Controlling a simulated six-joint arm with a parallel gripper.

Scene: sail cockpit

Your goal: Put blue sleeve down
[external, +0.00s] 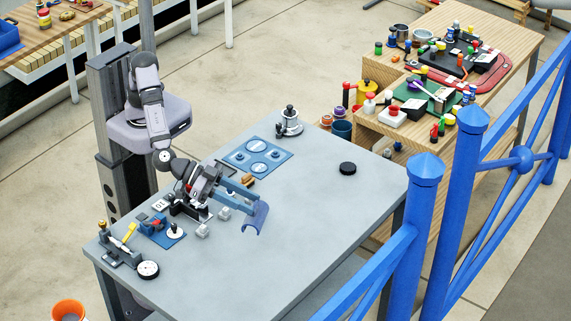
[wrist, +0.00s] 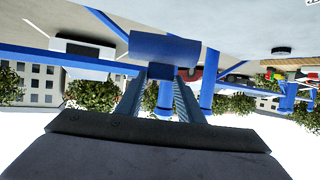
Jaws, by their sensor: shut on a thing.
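The blue sleeve (external: 257,217) is a short curved blue piece at the end of my gripper (external: 238,192) in the external view. My gripper is shut on it and holds it over the grey table, right of the small grey blocks. I cannot tell for sure whether its lower edge touches the table. In the wrist view the blue sleeve (wrist: 165,48) sits across the tips of my two fingers (wrist: 162,88), filling the space ahead of them.
The grey table (external: 310,215) is clear to the right and front. A blue plate with round discs (external: 258,155), a winch-like part (external: 289,122) and a black disc (external: 347,168) lie behind. Small fixtures (external: 160,228) crowd the left. Blue railing posts (external: 415,215) stand at the right.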

